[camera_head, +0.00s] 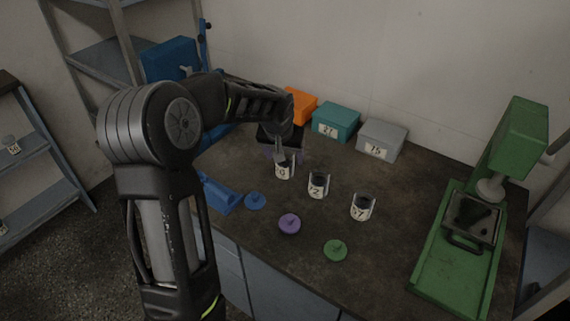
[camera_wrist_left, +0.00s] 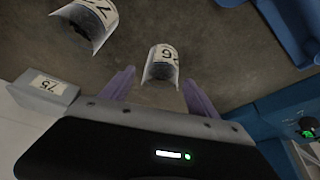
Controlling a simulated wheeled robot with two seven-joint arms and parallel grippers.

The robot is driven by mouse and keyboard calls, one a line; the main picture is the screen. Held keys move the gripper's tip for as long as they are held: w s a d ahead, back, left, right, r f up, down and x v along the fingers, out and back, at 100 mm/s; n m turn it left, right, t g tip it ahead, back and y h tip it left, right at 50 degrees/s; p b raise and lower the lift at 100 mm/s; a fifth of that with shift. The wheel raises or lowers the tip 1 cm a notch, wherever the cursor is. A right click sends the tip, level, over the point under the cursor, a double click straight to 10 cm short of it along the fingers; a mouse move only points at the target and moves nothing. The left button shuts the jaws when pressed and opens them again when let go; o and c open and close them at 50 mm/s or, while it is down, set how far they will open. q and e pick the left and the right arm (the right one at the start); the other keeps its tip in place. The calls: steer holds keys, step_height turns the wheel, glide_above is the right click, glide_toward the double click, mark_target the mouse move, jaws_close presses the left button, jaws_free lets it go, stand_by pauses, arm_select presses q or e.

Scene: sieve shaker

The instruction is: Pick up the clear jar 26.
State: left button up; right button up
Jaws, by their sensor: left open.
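The clear jar 26 (camera_wrist_left: 161,68) stands upright on the dark bench, its white label facing away from the camera bottom. In the head view it appears to be the leftmost of three jars (camera_head: 284,172), with its upper part partly hidden by my left gripper. My left gripper (camera_head: 281,156) is open just above and behind this jar. In the left wrist view its two purple fingers (camera_wrist_left: 159,76) are spread to either side of the jar, with a gap on each side. Touching is not visible. My right gripper is not in view.
Two more labelled jars (camera_head: 318,185) (camera_head: 362,207) stand to the right. Blue (camera_head: 255,201), purple (camera_head: 289,224) and green (camera_head: 335,250) lids lie in front. Orange (camera_head: 300,104), teal (camera_head: 336,121) and grey (camera_head: 381,139) boxes line the wall. A green machine (camera_head: 458,245) stands at right.

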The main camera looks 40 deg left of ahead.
mark_target(286, 162)
arm_select(q)
steer(key=shift+p+x, duration=0.6)
steer(key=shift+x, duration=1.95)
steer(key=shift+c, duration=0.6)
jaws_close()
steer(key=shift+w+r, duration=0.1)
step_height(286, 162, up, 10)
steer(key=shift+b, duration=0.45)
